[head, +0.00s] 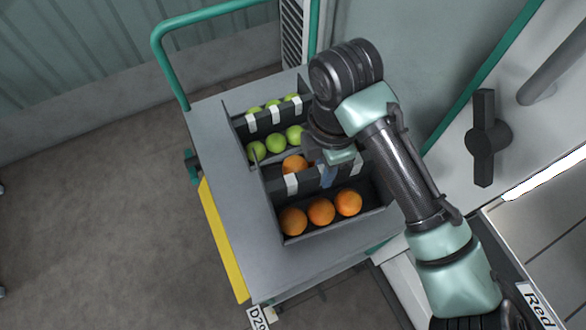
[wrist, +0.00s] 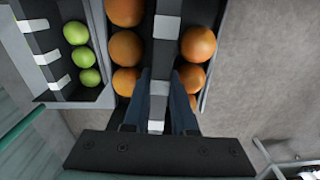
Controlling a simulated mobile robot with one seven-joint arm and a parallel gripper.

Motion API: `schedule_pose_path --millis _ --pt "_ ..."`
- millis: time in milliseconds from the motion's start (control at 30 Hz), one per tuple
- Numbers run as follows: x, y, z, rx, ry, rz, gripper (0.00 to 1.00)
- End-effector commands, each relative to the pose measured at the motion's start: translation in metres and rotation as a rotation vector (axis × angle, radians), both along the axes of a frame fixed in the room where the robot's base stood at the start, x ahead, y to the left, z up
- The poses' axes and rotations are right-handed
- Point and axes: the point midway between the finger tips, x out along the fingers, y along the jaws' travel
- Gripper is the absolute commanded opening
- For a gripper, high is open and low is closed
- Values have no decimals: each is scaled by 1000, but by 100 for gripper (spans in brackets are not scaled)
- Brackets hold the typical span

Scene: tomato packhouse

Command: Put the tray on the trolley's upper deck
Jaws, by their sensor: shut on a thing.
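The tray (head: 309,181) is dark, with orange fruit on both sides of a middle divider that has white bands. It also shows in the wrist view (wrist: 163,58). My gripper (head: 329,172) is shut on the divider, with its two fingers on either side in the wrist view (wrist: 158,90). The trolley's grey upper deck (head: 222,150) lies under the tray in the head view. The tray looks level and is over the deck's right part. I cannot tell whether its base touches the deck. My arm hides part of its right end.
A second tray (head: 262,122) with green fruit stands on the deck, close beside the orange-fruit tray. The trolley has a green rail (head: 170,72) and a yellow side edge (head: 222,240). Bare deck shows at the left and front. A wall with a dark handle (head: 485,138) is at the right.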

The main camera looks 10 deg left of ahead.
Motion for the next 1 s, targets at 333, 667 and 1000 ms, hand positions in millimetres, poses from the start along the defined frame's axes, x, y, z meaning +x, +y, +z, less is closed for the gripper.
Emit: schedule_pose_path --millis 333,667,1000 --pt "0 -1 -38 1 3 104 0" --pt "1 0 -71 3 0 103 0" --pt "1 0 -102 1 -2 103 0"
